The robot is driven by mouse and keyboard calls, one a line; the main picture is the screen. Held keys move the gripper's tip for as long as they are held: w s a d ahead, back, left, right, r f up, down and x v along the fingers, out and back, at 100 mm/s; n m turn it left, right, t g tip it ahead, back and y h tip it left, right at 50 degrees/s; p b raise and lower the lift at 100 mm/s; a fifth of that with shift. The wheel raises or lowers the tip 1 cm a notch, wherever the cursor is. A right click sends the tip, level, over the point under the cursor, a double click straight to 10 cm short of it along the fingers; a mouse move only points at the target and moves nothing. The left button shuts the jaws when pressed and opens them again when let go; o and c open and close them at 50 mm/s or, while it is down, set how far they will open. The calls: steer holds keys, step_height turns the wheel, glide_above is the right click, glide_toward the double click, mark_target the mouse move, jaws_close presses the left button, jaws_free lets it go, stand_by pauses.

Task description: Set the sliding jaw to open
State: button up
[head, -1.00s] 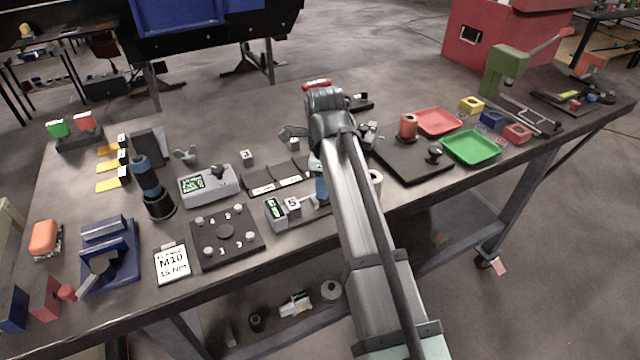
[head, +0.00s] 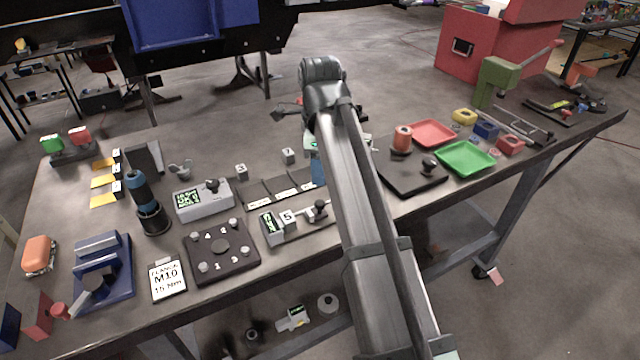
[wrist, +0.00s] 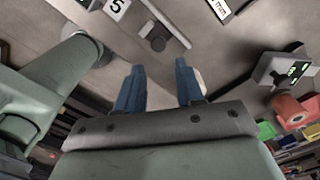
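The measuring gauge (head: 269,228) stands near the front middle of the table, with a green display at its left end and a rail running right. A grey block marked 5 (head: 288,221) sits beside the display. The sliding jaw with a black knob (head: 318,210) is on the rail, with a gap between it and the block. In the head view, one blue finger (head: 318,170) shows beyond the knob; my arm hides the rest.
A dark plate with numbered posts (head: 221,251) and a grey display box (head: 203,199) are left of the gauge. Loose blocks marked 7 (head: 288,156) and 3 (head: 241,171) lie behind. An orange spool (head: 401,139) and green tray (head: 466,158) are right of my arm.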

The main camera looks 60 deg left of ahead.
steer(key=shift+r, duration=2.6)
